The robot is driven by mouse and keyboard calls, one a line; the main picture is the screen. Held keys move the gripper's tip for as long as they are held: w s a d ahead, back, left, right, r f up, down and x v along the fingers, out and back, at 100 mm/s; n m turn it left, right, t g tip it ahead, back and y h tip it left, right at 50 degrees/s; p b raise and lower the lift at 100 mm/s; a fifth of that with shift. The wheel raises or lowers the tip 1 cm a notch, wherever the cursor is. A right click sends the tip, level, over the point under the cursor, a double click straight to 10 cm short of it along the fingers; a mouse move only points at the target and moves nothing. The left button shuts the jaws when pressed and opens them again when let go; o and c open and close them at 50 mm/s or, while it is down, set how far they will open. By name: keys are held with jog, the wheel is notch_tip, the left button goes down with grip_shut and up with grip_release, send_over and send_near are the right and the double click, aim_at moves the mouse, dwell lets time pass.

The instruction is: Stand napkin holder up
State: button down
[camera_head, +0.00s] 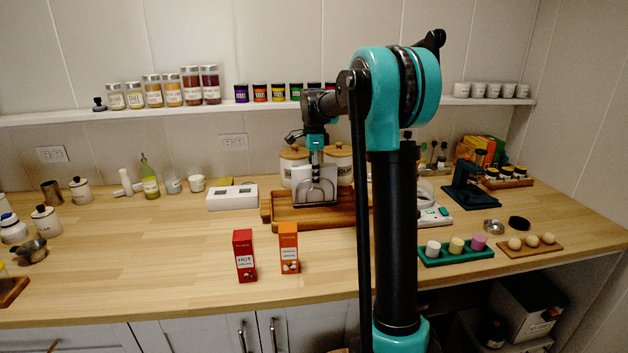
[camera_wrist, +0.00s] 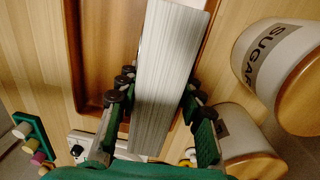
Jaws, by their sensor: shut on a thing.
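The wire frame is hard to make out there.
Two lidded canisters stand close behind the holder; the sugar canister (camera_wrist: 275,60) is near my fingers. A red box (camera_head: 245,256) and an orange box (camera_head: 289,248) stand in front of the tray. A white box (camera_head: 232,197) is to its left.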

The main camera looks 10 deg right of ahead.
jog(key=shift+f, duration=0.5)
jog(key=shift+f, duration=0.1)
jog(key=c, duration=1)
grip_release()
jog(key=r, duration=1.2)
jog(key=shift+w+r, duration=0.15)
jog(key=shift+w, duration=0.1)
jog(key=shift+o, duration=0.4)
jog(key=o, duration=0.9)
